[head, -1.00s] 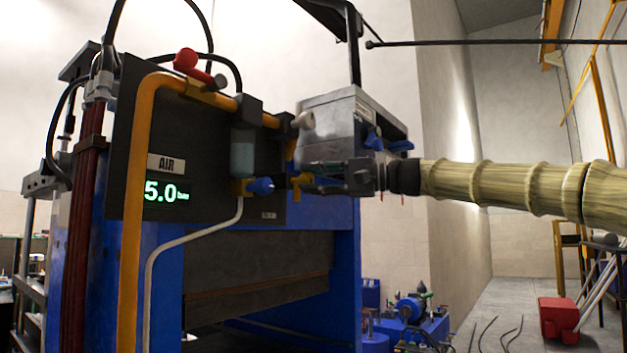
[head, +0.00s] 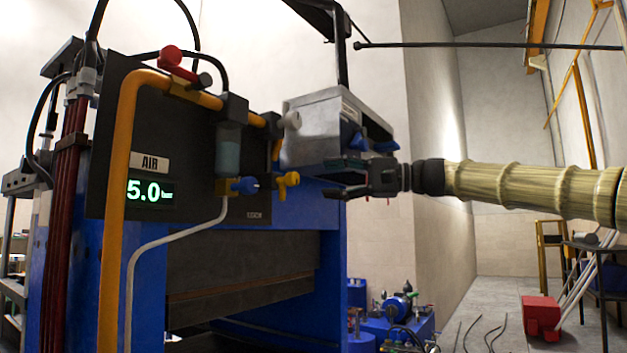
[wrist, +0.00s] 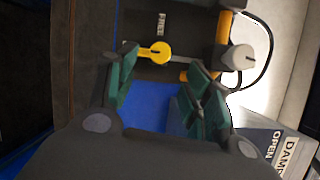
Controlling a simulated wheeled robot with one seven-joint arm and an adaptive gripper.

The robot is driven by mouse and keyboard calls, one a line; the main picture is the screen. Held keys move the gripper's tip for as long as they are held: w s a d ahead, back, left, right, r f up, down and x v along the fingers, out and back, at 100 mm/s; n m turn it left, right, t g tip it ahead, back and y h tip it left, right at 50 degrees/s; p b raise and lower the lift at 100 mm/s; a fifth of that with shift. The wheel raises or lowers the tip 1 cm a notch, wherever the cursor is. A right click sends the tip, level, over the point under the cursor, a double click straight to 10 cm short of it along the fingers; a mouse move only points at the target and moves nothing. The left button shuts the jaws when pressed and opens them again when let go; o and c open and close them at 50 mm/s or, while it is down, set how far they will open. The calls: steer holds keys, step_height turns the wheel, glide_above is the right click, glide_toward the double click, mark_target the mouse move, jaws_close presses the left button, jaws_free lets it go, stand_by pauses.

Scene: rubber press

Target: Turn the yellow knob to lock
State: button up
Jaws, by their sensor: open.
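The yellow knob (head: 288,180) sits at the lower right edge of the dark air panel, right of a blue valve handle. In the wrist view the yellow knob (wrist: 153,52) shows its rounded face with a dark slot, beyond my fingertips. My gripper (head: 330,178) is open and empty, to the right of the knob with a gap between them. The wrist view shows my gripper (wrist: 160,66) with its green-padded fingers spread. A LOCK label (head: 255,215) is on the panel below left of the knob, and a FREE label (wrist: 161,24) shows in the wrist view.
A grey box (head: 325,125) with blue handles stands just above my gripper. A yellow-orange pipe (head: 118,200) and the 5.0 bar display (head: 148,191) are on the left.

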steer(key=v, duration=0.4)
stand_by(0.5)
